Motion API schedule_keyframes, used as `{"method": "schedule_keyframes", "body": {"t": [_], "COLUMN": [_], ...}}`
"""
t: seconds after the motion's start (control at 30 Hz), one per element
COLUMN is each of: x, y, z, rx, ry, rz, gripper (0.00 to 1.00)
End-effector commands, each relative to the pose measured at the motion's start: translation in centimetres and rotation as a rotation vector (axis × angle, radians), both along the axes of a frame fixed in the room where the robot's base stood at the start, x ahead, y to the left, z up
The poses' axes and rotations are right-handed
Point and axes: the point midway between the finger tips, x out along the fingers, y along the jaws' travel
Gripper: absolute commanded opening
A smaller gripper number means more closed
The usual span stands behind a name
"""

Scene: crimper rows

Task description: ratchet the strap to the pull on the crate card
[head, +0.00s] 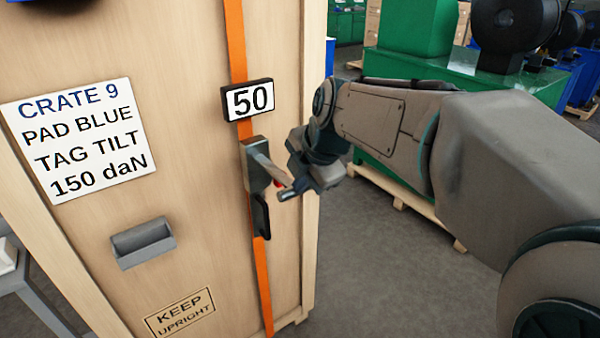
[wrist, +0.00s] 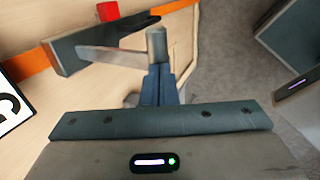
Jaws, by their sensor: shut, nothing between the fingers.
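The white crate card (head: 80,138) reads CRATE 9, PAD BLUE, TAG TILT, 150 daN. An orange strap (head: 237,45) runs down the wooden crate. The dark display (head: 248,100) on the strap reads 50. Below it sits the grey ratchet (head: 253,160), also in the wrist view (wrist: 70,52). Its pale lever (head: 268,168) sticks out to the lower right and ends in a crossbar (wrist: 157,46). My gripper (wrist: 158,75) is shut and empty, its fingertips at the crossbar; I cannot tell whether they touch. In the head view my gripper (head: 297,185) is beside the lever end.
A small grey bin (head: 143,242) is fixed to the crate at lower left. A KEEP UPRIGHT label (head: 180,312) is below it. A small red part (wrist: 107,11) shows near the ratchet. Green machinery (head: 470,75) on a pallet stands behind my arm. Grey floor is open right of the crate.

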Motion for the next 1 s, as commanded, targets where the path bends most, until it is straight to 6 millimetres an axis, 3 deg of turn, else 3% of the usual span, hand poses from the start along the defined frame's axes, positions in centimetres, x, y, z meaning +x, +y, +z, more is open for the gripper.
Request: {"method": "schedule_keyframes", "body": {"t": [1.0], "x": [-0.2], "y": [-0.1], "z": [-7.2], "rx": [0.195], "ry": [-0.289], "rz": [0.002], "gripper": [0.0]}}
